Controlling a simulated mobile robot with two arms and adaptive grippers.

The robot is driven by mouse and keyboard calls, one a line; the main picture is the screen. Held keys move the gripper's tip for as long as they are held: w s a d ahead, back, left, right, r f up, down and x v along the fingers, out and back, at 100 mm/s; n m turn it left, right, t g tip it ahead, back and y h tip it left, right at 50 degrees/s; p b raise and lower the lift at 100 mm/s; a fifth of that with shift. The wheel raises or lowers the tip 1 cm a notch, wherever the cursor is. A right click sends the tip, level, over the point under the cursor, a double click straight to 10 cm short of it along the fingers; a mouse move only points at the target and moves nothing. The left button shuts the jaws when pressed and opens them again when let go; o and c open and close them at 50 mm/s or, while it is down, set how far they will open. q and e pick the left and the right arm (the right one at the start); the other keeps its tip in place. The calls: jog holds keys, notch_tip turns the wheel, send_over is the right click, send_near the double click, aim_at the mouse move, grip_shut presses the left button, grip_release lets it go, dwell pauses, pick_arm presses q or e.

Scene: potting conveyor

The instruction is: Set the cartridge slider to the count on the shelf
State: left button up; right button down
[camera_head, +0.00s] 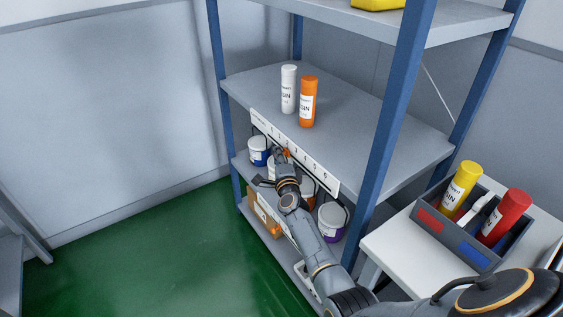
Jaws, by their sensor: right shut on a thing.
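A white cartridge (289,90) and an orange cartridge (308,103) stand upright side by side on the middle shelf (372,137) of the rack. A white numbered scale strip (320,175) runs along this shelf's front edge; its digits are too small to read surely. A small orange slider (287,152) shows at the strip, left of its middle. My right gripper (282,158) is at the strip, shut on the slider, and its wrist hides part of the strip's lower side. My left gripper is not in view.
White tubs, one blue-marked (258,151) and one purple-marked (331,222), stand on the shelf below, around my right arm. A blue rack post (397,110) rises right of the arm. A grey divided box (427,234) with yellow and red cartridges stands on the white table (385,240).

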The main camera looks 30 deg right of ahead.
jog(key=shift+s+a, duration=0.1)
jog(key=c, duration=1.2)
grip_release()
jog(key=shift+o, duration=0.2)
jog(key=v, duration=0.7)
jog(key=shift+s, duration=0.2)
